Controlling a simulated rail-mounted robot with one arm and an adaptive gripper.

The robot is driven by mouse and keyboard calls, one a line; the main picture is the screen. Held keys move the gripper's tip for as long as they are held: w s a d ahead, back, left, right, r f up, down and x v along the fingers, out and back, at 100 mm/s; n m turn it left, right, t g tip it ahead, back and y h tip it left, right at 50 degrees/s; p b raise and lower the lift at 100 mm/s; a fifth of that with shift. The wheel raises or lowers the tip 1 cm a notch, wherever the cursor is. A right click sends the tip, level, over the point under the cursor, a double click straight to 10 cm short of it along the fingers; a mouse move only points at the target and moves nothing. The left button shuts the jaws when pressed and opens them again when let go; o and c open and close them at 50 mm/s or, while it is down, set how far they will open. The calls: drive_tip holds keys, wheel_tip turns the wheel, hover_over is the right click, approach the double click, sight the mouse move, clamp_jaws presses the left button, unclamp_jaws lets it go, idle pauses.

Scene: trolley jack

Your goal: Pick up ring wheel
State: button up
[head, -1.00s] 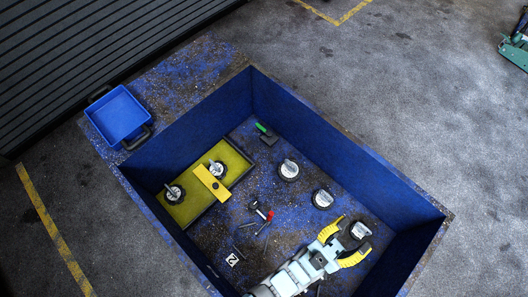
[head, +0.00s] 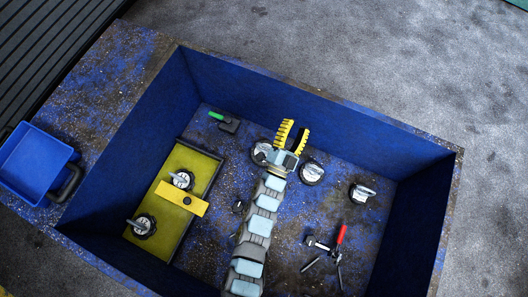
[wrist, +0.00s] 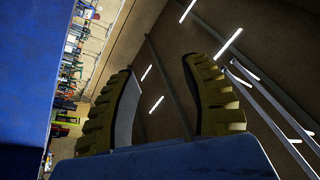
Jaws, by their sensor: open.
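Several round dark wheels with pale metal centres sit in a blue box; I cannot tell which is the ring wheel. Three are on the box floor: a left one (head: 261,151), a middle one (head: 312,173) and a right one (head: 361,193). My gripper (head: 294,131) has yellow ribbed fingers. In the head view it appears between the left and middle wheels, fingers toward the far wall, and partly covers the left wheel. Its height above them is unclear. In the wrist view the fingers (wrist: 165,100) are apart with nothing between them, facing ceiling lights.
A yellow tray (head: 205,160) at left holds two similar wheels (head: 182,180) and a yellow bar (head: 181,199). A green-handled tool (head: 228,122) lies near the far wall, a red-handled tool (head: 341,236) at lower right. High blue walls (head: 300,105) surround everything. A blue bin (head: 35,165) is outside, left.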

drive_tip(key=w+a+f+m+g+y+b, duration=0.15)
drive_tip(key=f+b, duration=0.35)
drive_tip(key=f, duration=0.7)
drive_tip(key=w+f+m+g+y+b, duration=0.25)
drive_tip(key=f+b, duration=0.25)
drive_tip(key=f, duration=0.7)
drive_tip(key=m+g+y+b, duration=0.2)
drive_tip(key=b, duration=0.4)
hover_over(263, 146)
drive_tip(key=s+d, duration=0.4)
drive_tip(key=s, duration=0.1)
wheel_tip(263, 146, down, 10)
drive_tip(key=a+f+y+b, duration=0.1)
drive_tip(key=w+a+f+g+y+b, duration=0.1)
drive_tip(key=f, duration=0.1)
drive_tip(key=a+f+m+y+b, duration=0.1)
drive_tip(key=a+b, duration=0.1)
drive_tip(key=shift+w+f+g, duration=0.2)
drive_tip(key=shift+f+g, duration=0.1)
drive_tip(key=shift+f, duration=0.1)
drive_tip(key=shift+b+x, duration=0.6)
drive_tip(key=shift+x, duration=1.85)
clamp_jaws()
